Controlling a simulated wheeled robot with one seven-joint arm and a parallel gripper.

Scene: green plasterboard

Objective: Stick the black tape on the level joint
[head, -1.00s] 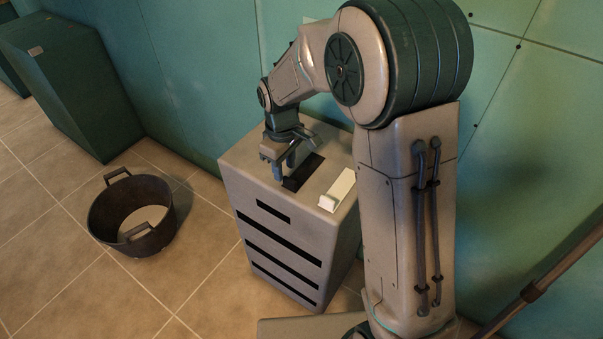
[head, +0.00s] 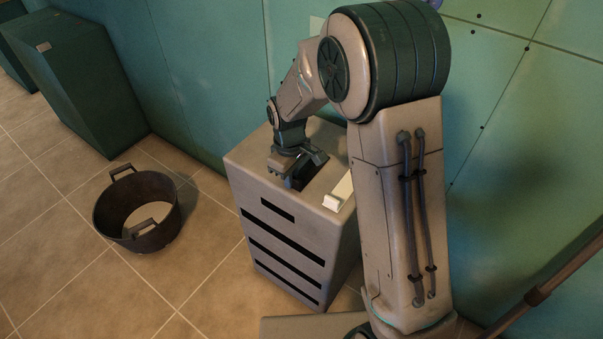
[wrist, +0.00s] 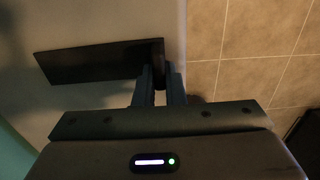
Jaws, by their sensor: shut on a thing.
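The black tape (wrist: 95,60) is a flat dark strip lying on the top of the grey cabinet (head: 255,160). In the wrist view my gripper (wrist: 162,72) has its two fingers close together, shut on the strip's right end. In the head view my gripper (head: 298,180) is down at the cabinet top and mostly hides the tape. The green plasterboard wall behind has a level joint (head: 570,53) at the upper right, a thin line running across with dark screw dots near it. An upright joint (head: 490,115) meets it.
A white block (head: 338,194) lies on the cabinet top, right of my gripper. A dark two-handled tub (head: 135,240) stands on the tiled floor at left. A dark green cabinet (head: 75,90) stands by the wall. A brown pole (head: 565,270) slants at lower right.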

